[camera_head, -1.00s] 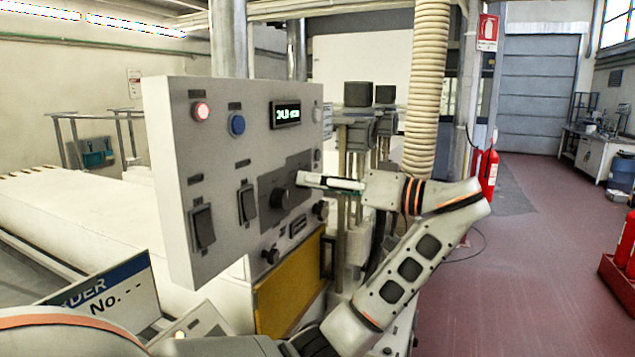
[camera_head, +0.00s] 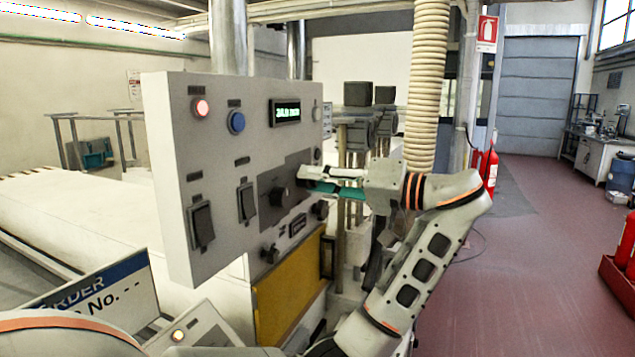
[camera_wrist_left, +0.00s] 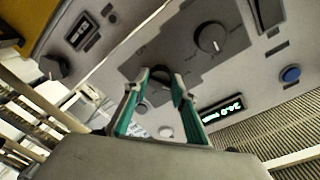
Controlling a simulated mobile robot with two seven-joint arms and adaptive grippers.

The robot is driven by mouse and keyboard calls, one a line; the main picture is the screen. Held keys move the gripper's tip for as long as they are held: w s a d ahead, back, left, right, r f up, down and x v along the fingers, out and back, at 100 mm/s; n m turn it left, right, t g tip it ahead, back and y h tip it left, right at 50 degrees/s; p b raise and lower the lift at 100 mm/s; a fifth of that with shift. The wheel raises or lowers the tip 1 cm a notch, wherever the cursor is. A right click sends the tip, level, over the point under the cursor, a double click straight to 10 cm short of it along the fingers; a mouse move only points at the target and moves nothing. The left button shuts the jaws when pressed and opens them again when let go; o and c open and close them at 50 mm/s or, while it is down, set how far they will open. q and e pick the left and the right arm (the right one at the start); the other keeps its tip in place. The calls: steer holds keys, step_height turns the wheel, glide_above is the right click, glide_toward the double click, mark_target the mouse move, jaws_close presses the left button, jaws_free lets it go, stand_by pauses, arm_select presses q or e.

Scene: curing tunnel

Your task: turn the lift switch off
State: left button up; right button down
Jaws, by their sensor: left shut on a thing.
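The grey control panel (camera_head: 222,165) fills the middle of the head view. My left gripper (camera_head: 304,180) reaches it from the right, fingertips at the dark plate beside a large black knob (camera_head: 283,197). In the left wrist view the green-lined fingers (camera_wrist_left: 163,82) are close together at that plate, next to the large knob (camera_wrist_left: 210,39). They are shut on a small part there, which I take for the lift switch; the fingers mostly hide it, and its position is unclear. My right gripper is not in view.
The panel also bears a lit red lamp (camera_head: 200,109), a blue button (camera_head: 236,123), a green-digit display (camera_head: 285,112) and two rocker switches (camera_head: 201,226) (camera_head: 246,203). A ribbed hose (camera_head: 427,90) hangs behind my arm.

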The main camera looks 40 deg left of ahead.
arm_select(q)
steer(key=m, duration=0.5)
steer(key=shift+r, duration=0.1)
steer(key=shift+m+g, duration=0.3)
stand_by(0.4)
steer(key=o, duration=1.1)
